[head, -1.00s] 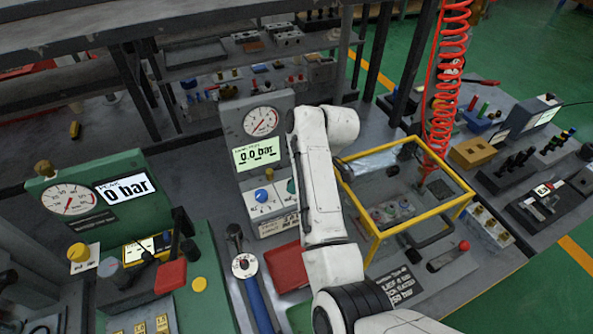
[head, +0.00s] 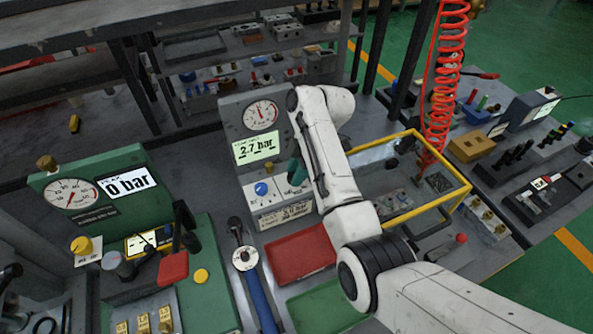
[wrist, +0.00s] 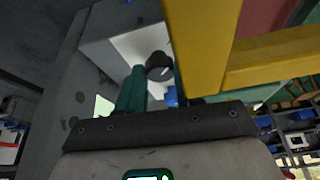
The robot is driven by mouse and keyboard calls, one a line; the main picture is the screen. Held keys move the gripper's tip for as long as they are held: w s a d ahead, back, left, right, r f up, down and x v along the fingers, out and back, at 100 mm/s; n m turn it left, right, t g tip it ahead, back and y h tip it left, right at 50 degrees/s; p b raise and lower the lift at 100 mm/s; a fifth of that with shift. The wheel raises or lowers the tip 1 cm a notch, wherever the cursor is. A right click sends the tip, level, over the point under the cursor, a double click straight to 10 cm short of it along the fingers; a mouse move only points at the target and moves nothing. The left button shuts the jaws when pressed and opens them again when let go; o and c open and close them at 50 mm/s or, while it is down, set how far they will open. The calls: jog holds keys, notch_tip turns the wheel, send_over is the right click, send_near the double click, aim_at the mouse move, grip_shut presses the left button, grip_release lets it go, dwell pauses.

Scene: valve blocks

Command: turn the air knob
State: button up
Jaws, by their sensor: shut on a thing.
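The grey gauge unit (head: 258,130) stands in the head view with a round dial and a lit display reading 2.7 bar. A blue knob (head: 261,189) is on its lower white panel. My gripper (head: 297,172) is at the right side of this panel, mostly behind my arm. In the wrist view, its two teal fingers (wrist: 156,82) are shut on a dark round knob (wrist: 160,66) on a white panel. The knob is partly hidden by the fingers, and its markings cannot be read.
A yellow guard frame (head: 462,190) stands right of my arm; a yellow bar (wrist: 203,45) crosses close in the wrist view. A red tray (head: 300,256) lies below the panel, beside a blue-handled lever (head: 258,290). A green gauge unit (head: 95,185) at left reads 0 bar.

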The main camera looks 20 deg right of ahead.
jog(key=shift+a+r, duration=0.1)
jog(key=o, duration=1)
jog(key=shift+o, duration=0.2)
jog(key=p+v, duration=0.4)
jog(key=v, duration=0.6)
jog(key=shift+r, duration=0.35)
